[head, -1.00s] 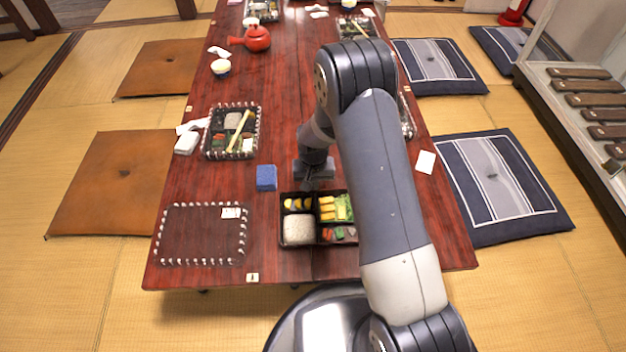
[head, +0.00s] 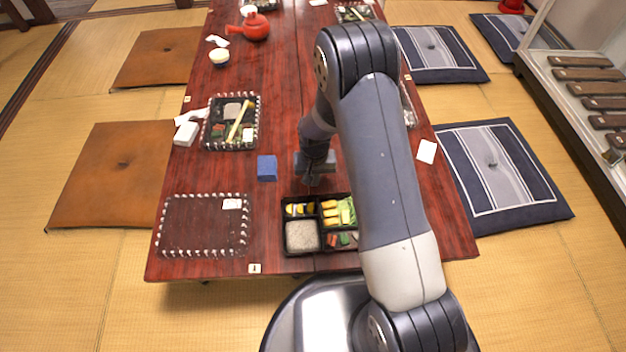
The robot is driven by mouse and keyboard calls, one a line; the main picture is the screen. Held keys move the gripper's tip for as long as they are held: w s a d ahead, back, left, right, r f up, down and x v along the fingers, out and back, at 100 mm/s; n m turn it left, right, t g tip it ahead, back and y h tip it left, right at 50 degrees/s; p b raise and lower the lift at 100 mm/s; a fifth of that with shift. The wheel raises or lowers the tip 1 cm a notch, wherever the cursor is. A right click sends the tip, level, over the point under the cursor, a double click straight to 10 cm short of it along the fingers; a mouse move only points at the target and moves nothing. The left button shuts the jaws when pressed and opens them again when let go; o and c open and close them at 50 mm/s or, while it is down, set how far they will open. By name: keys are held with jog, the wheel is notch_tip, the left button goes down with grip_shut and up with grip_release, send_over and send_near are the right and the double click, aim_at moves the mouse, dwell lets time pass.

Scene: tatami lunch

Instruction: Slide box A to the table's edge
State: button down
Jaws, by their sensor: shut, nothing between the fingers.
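A black bento box (head: 284,238) lies flat on the red-brown table (head: 215,268), close to its near edge; I take it for box A, though no letter shows on it. Its compartments hold rice, yellow pieces and green food. Its right end is hidden behind my arm. My gripper (head: 312,183) is shut and empty, pointing down just behind the box's far wall. I cannot tell whether the fingers touch that wall.
A blue block (head: 267,168) stands left of my gripper. An empty dark tray (head: 203,252) lies at the near left, with a small tag (head: 254,268) at the edge. Another bento (head: 207,135) sits farther back on the left. Cushions flank the table.

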notch_tip(320, 180, up, 10)
jog(key=p, duration=0.3)
jog(key=shift+p, duration=0.4)
jog(key=shift+w, duration=0.1)
